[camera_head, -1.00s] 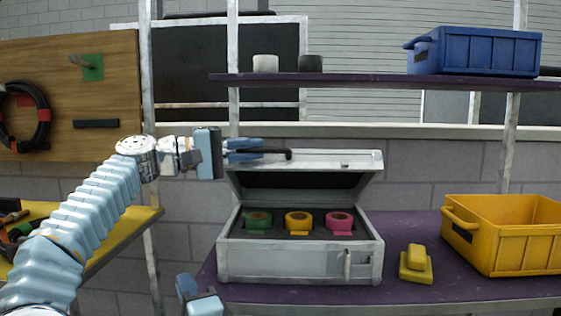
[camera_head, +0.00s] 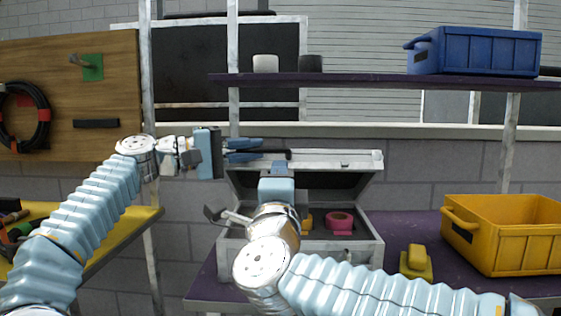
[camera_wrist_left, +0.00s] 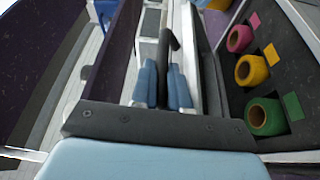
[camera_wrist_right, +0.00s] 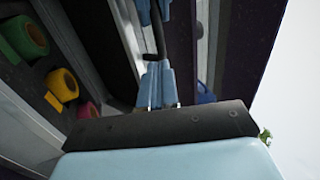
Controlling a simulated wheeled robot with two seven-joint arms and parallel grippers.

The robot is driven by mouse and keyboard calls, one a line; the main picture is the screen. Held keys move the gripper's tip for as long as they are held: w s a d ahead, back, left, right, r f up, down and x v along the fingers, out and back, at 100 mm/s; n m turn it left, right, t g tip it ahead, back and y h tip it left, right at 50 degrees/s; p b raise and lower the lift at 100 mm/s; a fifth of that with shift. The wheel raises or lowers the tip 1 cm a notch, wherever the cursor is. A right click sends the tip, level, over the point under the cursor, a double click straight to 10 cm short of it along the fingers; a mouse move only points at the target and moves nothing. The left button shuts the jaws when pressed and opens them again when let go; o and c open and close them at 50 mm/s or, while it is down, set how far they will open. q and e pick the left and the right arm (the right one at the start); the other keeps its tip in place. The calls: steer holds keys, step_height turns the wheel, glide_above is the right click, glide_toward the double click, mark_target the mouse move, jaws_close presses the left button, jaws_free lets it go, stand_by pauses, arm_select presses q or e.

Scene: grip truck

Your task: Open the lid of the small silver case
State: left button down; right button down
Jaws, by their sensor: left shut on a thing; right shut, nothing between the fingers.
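The silver case (camera_head: 368,252) stands on the purple shelf with its lid (camera_head: 355,160) raised, its dark inside showing. My left gripper (camera_head: 258,150) is at the lid's top edge, shut on the lid's black handle (camera_wrist_left: 166,50). My right gripper (camera_head: 277,164) is shut and empty in front of the raised lid, close to the handle; I cannot tell whether it touches. The right wrist view shows the handle (camera_wrist_right: 157,30) just beyond its fingertips. A pink roll (camera_head: 340,220) and a yellow roll (camera_head: 307,222) lie in the case. The green roll (camera_wrist_left: 264,116) is hidden from the head view.
A yellow block (camera_head: 416,262) and a yellow bin (camera_head: 515,240) stand right of the case. A blue bin (camera_head: 475,52) and two small cups (camera_head: 265,63) are on the upper shelf (camera_head: 370,84). My right arm blocks the case's front left.

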mark_target(281, 151)
arm_select(q)
steer(key=shift+s+r, duration=0.1)
steer(key=shift+r, duration=0.05)
arm_select(e)
steer(key=shift+x, duration=2.15)
arm_select(q)
steer(key=shift+d, duration=0.1)
arm_select(e)
steer(key=shift+r, duration=0.1)
arm_select(q)
steer(key=shift+s+d, duration=0.1)
steer(key=shift+d, duration=0.2)
arm_select(e)
steer(key=shift+w+d+r, duration=0.4)
steer(key=shift+w+r, duration=0.1)
steer(key=shift+r, duration=0.2)
arm_select(q)
steer(key=shift+s+a, duration=0.1)
steer(key=shift+a, duration=0.05)
arm_select(e)
steer(key=shift+s+a+r, duration=0.1)
steer(key=shift+a, duration=0.15)
arm_select(q)
steer(key=c, duration=1.5)
jaws_free()
steer(key=shift+o, duration=0.5)
steer(key=shift+a+f, duration=0.15)
steer(key=shift+f, duration=0.05)
arm_select(e)
steer(key=shift+a, duration=0.1)
